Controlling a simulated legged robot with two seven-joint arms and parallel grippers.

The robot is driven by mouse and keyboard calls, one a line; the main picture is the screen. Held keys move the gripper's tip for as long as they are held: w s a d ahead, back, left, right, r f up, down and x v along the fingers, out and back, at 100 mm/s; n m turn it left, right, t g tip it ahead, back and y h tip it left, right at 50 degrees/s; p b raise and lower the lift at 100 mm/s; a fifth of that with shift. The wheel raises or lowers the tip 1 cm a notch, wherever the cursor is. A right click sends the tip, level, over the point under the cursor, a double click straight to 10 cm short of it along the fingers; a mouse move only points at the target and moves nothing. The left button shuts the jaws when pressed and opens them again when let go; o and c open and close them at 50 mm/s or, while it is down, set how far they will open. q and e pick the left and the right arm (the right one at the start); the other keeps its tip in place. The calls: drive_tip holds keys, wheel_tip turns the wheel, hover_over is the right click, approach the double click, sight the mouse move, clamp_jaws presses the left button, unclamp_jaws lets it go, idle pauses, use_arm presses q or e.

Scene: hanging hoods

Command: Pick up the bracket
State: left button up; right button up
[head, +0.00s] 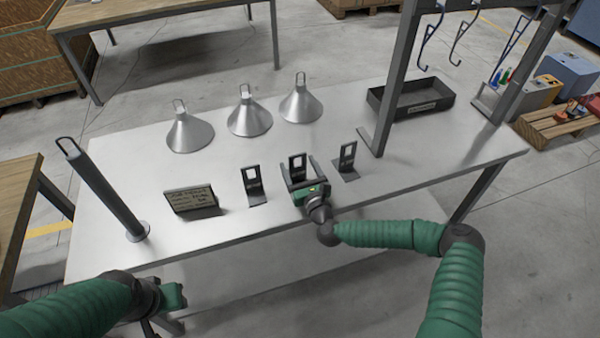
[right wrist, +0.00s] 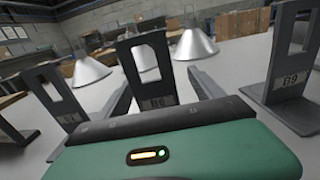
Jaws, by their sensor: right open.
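Three dark upright brackets with cut-out windows stand in a row on the table: a left one (head: 253,181), a middle one (head: 297,164) and a right one (head: 348,156). My right gripper (head: 299,174) is open at the middle bracket, one finger to each side of it. In the right wrist view the middle bracket (right wrist: 147,68) stands upright ahead between the fingers, with a small label low on it. Contact cannot be told. The left bracket (right wrist: 50,92) and right bracket (right wrist: 293,65) flank it. My left gripper (head: 172,297) is before the table's front edge; its jaws are unclear.
Three metal cone hoods with loops (head: 190,133) (head: 249,120) (head: 300,105) stand behind the brackets. A dark sign (head: 192,200) and a tall post (head: 105,190) are at left. A black tray (head: 411,100) and a frame with hooks (head: 401,75) are at right.

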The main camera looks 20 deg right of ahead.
drive_tip(key=shift+w+a, duration=0.3)
drive_tip(key=shift+w, duration=0.5)
drive_tip(key=shift+w+a, duration=0.3)
drive_tip(key=shift+c, duration=1)
drive_tip(key=shift+s+d, duration=0.1)
drive_tip(key=shift+d, duration=0.25)
drive_tip(key=c, duration=0.7)
drive_tip(key=shift+a, duration=0.2)
clamp_jaws()
